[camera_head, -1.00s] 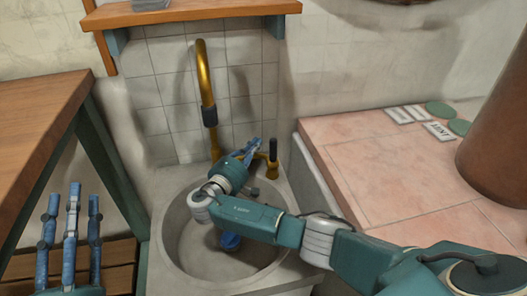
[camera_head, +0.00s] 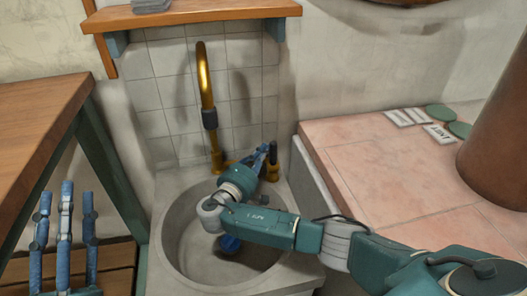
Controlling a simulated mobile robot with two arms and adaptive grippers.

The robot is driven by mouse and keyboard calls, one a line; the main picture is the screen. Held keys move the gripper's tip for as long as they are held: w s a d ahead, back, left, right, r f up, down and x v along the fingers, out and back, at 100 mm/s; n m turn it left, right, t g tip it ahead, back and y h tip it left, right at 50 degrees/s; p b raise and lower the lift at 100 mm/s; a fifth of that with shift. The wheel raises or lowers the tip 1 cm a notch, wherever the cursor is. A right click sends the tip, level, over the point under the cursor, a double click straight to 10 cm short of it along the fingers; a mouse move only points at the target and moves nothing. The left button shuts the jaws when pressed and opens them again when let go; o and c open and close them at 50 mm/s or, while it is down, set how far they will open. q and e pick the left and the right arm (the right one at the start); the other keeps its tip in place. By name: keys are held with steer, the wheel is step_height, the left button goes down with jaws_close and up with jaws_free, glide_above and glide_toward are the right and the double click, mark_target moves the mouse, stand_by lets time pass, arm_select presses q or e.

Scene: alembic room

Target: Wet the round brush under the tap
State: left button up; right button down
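The brass tap (camera_head: 205,80) rises behind the round grey sink (camera_head: 172,235), its dark nozzle (camera_head: 209,118) pointing down. No water stream is visible. The tap's side lever (camera_head: 273,155) has a dark grip. My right gripper (camera_head: 266,152) reaches over the sink to the lever; its blue fingers overlap the lever in view, and contact is unclear. A rounded blue thing (camera_head: 229,243) is in the sink, partly hidden by my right arm; it may be the round brush, but I cannot tell. My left gripper (camera_head: 66,190) is at lower left, fingers up, spread and empty.
A wooden table (camera_head: 45,105) with green legs stands left of the sink. A pink tiled counter (camera_head: 370,160) is to the right, with a brown cylinder (camera_head: 495,150) and small green discs (camera_head: 441,112). A wooden shelf (camera_head: 190,12) hangs above the tap.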

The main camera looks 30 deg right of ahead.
arm_select(q)
step_height(320, 180, down, 11)
steer(key=w+g+y+p, duration=0.1)
steer(key=w+g+y, duration=0.1)
steer(key=g, duration=0.3)
steer(key=shift+a+r+p, duration=0.15)
steer(key=shift+a+p, duration=0.25)
steer(key=shift+a, duration=0.05)
